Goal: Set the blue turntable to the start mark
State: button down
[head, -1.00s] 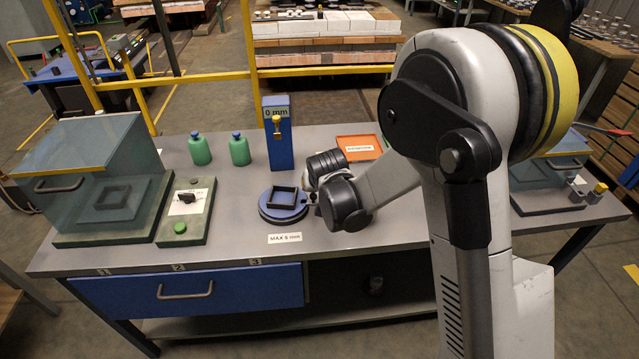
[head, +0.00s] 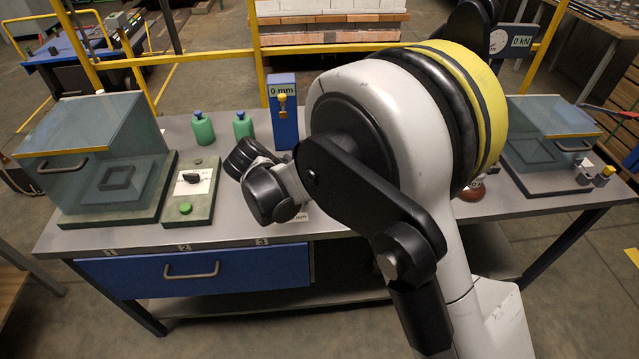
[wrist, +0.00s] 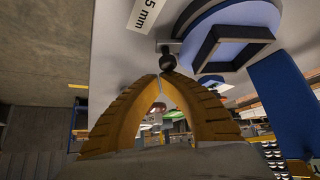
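The blue turntable (wrist: 225,45) shows in the wrist view at the upper right, with a black square frame (wrist: 232,48) on top. A short lever with a dark round knob (wrist: 168,62) sticks out from its edge. My gripper (wrist: 160,76) has its yellow fingers drawn together, with the tips at the knob. I cannot tell whether the tips touch it; no object shows clearly between them. In the head view, my arm hides the turntable and the fingers. I cannot make out the start mark.
A white label reading 5 mm (wrist: 146,14) lies beside the turntable. A blue gauge post (head: 283,112) and two green bottles (head: 203,129) stand behind. A control box (head: 190,190) and a glass-covered case (head: 95,150) stand left; another case (head: 552,135) stands right.

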jog(key=shift+s+a+m+g+h, duration=0.3)
jog(key=shift+s+a+m+g, duration=0.15)
jog(key=shift+a+m, duration=0.2)
jog(key=shift+s+a, duration=0.6)
jog(key=shift+a, duration=0.25)
jog(key=shift+r, duration=0.1)
